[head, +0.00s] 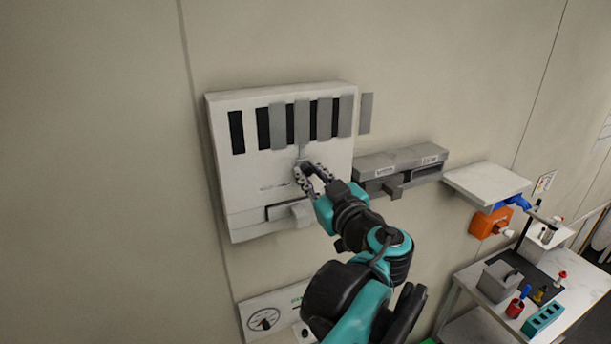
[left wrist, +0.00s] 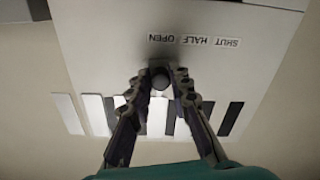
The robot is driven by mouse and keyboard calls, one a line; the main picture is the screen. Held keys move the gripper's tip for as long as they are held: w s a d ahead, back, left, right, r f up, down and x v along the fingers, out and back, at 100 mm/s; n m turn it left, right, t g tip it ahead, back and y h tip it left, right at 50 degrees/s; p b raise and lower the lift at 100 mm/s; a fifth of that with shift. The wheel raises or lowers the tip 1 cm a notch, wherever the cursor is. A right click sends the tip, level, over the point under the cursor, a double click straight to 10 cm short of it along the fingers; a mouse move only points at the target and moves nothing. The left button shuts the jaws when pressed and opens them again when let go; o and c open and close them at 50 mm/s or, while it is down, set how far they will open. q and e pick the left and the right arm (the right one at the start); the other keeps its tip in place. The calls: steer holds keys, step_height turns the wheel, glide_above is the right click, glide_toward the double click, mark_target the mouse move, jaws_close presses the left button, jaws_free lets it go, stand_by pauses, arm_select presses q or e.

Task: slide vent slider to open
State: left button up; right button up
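The vent panel (head: 238,185) is a white box on the wall with a row of black slots and grey slats. The slats cover the slots only partly and reach past the panel's right edge. The round dark knob of the vent slider (left wrist: 160,78) shows in the left wrist view, below an upside-down label reading SHUT, HALF, OPEN. My left gripper (head: 308,172) is at the panel below the slats. Its fingertips are on either side of the knob; I cannot tell whether both press on it. In the head view the fingers mostly hide the knob. My right gripper is not in view.
A grey block with a handle (head: 300,213) is at the panel's lower edge. A grey unit (head: 400,162) and a white shelf (head: 486,181) are on the wall to the right. A gauge (head: 264,319) is below. A table with small items (head: 462,300) stands at the lower right.

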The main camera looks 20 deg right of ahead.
arm_select(q)
steer(key=o, duration=0.4)
steer(key=shift+d, duration=0.2)
steer(key=shift+o, duration=0.2)
steer(key=shift+d, duration=0.15)
steer(key=shift+s, duration=0.1)
steer(key=shift+s, duration=0.4)
steer(key=s, duration=1.1)
steer(key=shift+d, duration=0.2)
